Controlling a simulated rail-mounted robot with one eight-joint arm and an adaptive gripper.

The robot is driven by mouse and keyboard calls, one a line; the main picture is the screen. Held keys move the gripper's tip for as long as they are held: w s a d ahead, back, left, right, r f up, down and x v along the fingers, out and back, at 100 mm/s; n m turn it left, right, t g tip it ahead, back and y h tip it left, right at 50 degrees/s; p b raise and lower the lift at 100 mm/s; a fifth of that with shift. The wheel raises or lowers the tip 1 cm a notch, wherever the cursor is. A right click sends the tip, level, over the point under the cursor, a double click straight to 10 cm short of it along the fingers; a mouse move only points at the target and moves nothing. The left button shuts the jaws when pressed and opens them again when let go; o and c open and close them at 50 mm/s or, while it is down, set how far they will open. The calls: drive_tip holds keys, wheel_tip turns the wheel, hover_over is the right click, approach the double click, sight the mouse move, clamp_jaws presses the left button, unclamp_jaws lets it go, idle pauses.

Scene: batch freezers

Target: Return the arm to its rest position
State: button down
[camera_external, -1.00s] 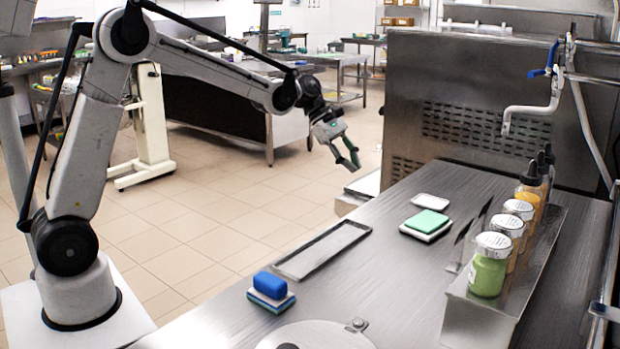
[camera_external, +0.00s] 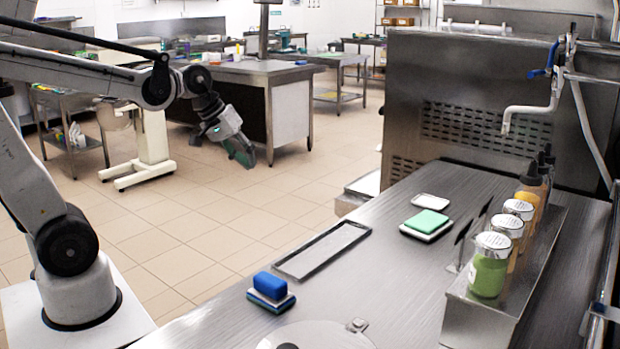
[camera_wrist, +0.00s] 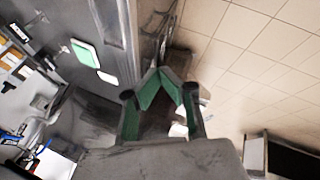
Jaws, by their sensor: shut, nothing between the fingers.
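My gripper (camera_external: 246,158) hangs over the tiled floor in the external view, left of the steel counter and apart from it. It points down and to the right, with its green fingers together and nothing held. In the wrist view my gripper (camera_wrist: 163,78) shows its two green fingers meeting near the tips. My arm reaches in from the left edge, and its upper part is cut off by the frame.
The steel counter (camera_external: 400,275) holds an empty tray (camera_external: 322,249), a blue sponge (camera_external: 270,287), a green sponge (camera_external: 427,222) and a rack with several jars (camera_external: 490,264). A white stand (camera_external: 152,140) and a workbench (camera_external: 292,110) stand behind my arm. The floor around the gripper is clear.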

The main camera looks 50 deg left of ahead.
drive_tip(key=s+a+f+m+y, duration=0.1)
drive_tip(key=s+a+f+m, duration=0.1)
drive_tip(key=s, duration=0.3)
drive_tip(key=s+a+f+m+t+y, duration=0.1)
drive_tip(key=s+a+f+m, duration=0.1)
drive_tip(key=s, duration=0.4)
drive_tip(key=shift+s+a+f+m, duration=0.25)
drive_tip(key=shift+f+m, duration=0.35)
drive_tip(key=shift+m, duration=0.4)
